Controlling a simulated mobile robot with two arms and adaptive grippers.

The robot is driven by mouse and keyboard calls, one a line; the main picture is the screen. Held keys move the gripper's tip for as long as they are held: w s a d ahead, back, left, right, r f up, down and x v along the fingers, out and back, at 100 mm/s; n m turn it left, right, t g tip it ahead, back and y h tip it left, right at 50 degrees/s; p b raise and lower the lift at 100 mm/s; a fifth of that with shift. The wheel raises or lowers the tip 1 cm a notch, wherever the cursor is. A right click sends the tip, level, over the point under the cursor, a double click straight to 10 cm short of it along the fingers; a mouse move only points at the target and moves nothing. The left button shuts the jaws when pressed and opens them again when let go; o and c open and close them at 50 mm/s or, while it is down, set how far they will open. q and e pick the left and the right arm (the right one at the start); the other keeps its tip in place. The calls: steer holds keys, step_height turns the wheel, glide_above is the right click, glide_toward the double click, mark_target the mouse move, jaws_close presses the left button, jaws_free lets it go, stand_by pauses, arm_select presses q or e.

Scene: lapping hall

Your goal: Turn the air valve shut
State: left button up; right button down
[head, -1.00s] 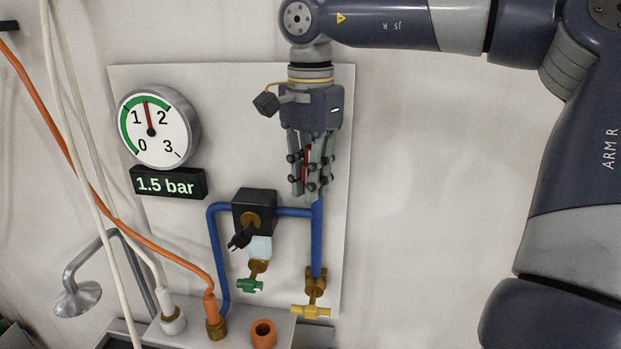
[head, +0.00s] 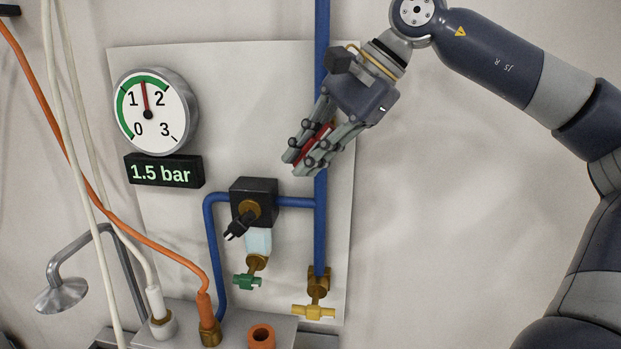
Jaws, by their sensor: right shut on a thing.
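My right gripper (head: 306,162) is shut on a red lever handle (head: 314,144), in front of the upright blue pipe (head: 320,220) on the wall panel. I take this handle to be the air valve's. Only slivers of red show between the fingers; the valve body is hidden behind them. The gripper and handle slant across the pipe, fingertips toward the lower left. A round gauge (head: 149,112) has its needle between 1 and 2. The display (head: 165,173) under it reads 1.5 bar. My left gripper is not in view.
A black regulator (head: 254,192) with a clear bowl and a green tap (head: 247,282) sits below the gripper. A yellow tap (head: 314,312) ends the blue pipe. An orange hose (head: 95,195) and pale cables hang at left. The wall right of the panel is bare.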

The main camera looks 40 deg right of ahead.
steer(key=t+y+b, duration=0.2)
steer(key=t+b, duration=0.1)
steer(key=b, duration=0.3)
steer(key=t+y+b, duration=0.3)
steer(key=b, duration=0.3)
steer(key=shift+w+a+r+t, duration=0.15)
steer(key=shift+w+t, duration=0.05)
steer(key=shift+t, duration=0.1)
steer(key=shift+r+t+y+b, duration=0.35)
steer(key=shift+t+y+b, duration=0.5)
steer(key=shift+b, duration=0.6)
steer(key=c, duration=1.6)
jaws_free()
steer(key=shift+r, duration=0.1)
steer(key=shift+o, duration=0.2)
steer(key=shift+s, duration=0.15)
